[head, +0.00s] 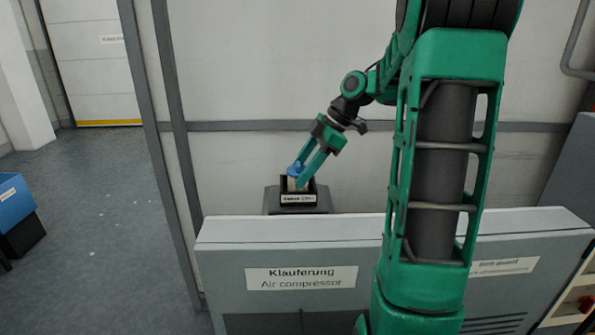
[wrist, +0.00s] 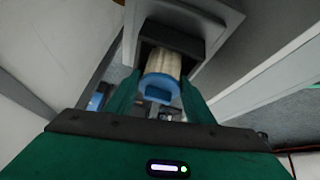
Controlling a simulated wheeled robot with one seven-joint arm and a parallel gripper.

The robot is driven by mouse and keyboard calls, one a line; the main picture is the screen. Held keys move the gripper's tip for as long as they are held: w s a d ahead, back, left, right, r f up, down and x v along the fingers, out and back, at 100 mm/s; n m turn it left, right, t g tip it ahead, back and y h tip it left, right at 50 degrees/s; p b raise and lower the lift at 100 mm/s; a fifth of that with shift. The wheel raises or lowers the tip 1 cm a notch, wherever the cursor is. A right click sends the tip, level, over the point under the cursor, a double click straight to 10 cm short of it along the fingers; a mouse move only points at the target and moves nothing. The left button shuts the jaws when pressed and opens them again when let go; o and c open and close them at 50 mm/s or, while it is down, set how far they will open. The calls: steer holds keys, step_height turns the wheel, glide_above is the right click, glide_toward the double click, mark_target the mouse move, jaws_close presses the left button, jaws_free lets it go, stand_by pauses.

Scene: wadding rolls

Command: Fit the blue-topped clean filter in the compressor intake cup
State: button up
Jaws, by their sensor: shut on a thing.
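The clean filter has a blue top and a cream pleated body. In the wrist view the filter (wrist: 162,78) lies between the two fingers of my gripper (wrist: 160,105), its blue end towards the camera and its far end at the mouth of a dark square cup (wrist: 183,42). In the head view my gripper (head: 304,172) points down to the left, shut on the filter (head: 294,171) near its blue top. The lower filter is inside the black intake cup (head: 299,199), hidden by the cup's front wall. I cannot tell whether it is fully seated.
A grey cabinet labelled Air compressor (head: 303,278) stands in front of the cup. The cup stands on a grey pedestal (head: 271,202) near the pale wall panel (head: 260,70).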

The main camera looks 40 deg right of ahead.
steer(key=shift+f, duration=0.2)
stand_by(0.5)
steer(key=o, duration=1.2)
steer(key=shift+c, duration=0.2)
steer(key=shift+f, duration=0.1)
steer(key=shift+s, duration=0.1)
steer(key=shift+c, duration=1.2)
steer(key=shift+o, duration=1.4)
steer(key=shift+r, duration=3.1)
